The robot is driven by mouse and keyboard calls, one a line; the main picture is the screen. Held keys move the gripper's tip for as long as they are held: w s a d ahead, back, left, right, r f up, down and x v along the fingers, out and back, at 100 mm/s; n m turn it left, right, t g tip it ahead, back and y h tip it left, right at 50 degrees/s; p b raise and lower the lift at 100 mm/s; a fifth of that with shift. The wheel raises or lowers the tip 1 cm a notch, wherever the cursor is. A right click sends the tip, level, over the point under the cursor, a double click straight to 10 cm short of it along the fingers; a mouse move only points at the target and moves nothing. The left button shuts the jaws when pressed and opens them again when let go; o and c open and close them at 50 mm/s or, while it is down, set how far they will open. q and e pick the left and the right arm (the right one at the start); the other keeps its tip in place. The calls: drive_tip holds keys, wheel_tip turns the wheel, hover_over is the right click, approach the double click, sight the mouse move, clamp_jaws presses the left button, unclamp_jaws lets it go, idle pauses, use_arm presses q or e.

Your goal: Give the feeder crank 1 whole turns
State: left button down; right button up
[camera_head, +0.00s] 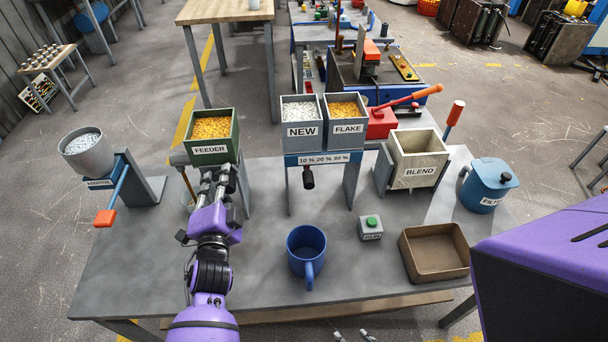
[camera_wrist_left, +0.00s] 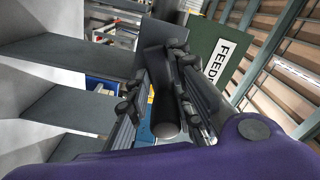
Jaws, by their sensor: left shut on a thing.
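The green feeder box (camera_head: 210,151), labelled FEEDER and filled with yellow-orange grains, stands at the table's left back. My left gripper (camera_head: 218,180) is just below its front. In the left wrist view the gripper (camera_wrist_left: 170,85) is shut on the dark cylindrical crank handle (camera_wrist_left: 166,118), with one finger on each side. The feeder's green front also shows there (camera_wrist_left: 222,55). The crank's arm is mostly hidden behind my gripper in the head view. Only the tips of my right gripper (camera_head: 354,336) show at the bottom edge, apart and with nothing between them.
NEW and FLAKE hoppers (camera_head: 303,131) stand right of the feeder. A blue mug (camera_head: 298,263), a green-button box (camera_head: 371,228), a brown tray (camera_head: 407,255), a BLEND bin (camera_head: 393,172) and a blue filter jug (camera_head: 480,190) share the table. An additive hopper (camera_head: 90,155) is at left.

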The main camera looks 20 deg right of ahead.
use_arm(q)
drive_tip(key=shift+r+n, duration=0.2)
drive_tip(key=shift+n, duration=0.5)
use_arm(e)
drive_tip(key=shift+w+r, duration=0.1)
drive_tip(key=shift+w, duration=0.05)
drive_tip(key=shift+w+a+r, duration=0.15)
drive_tip(key=shift+a, duration=0.05)
use_arm(q)
drive_tip(key=c, duration=1.6)
unclamp_jaws()
drive_tip(key=shift+a, duration=0.1)
drive_tip(key=shift+o, duration=0.2)
use_arm(e)
drive_tip(key=shift+w+d, duration=0.1)
use_arm(q)
drive_tip(key=v, duration=1.2)
use_arm(e)
drive_tip(key=shift+w+r, duration=0.2)
drive_tip(key=shift+w, duration=0.4)
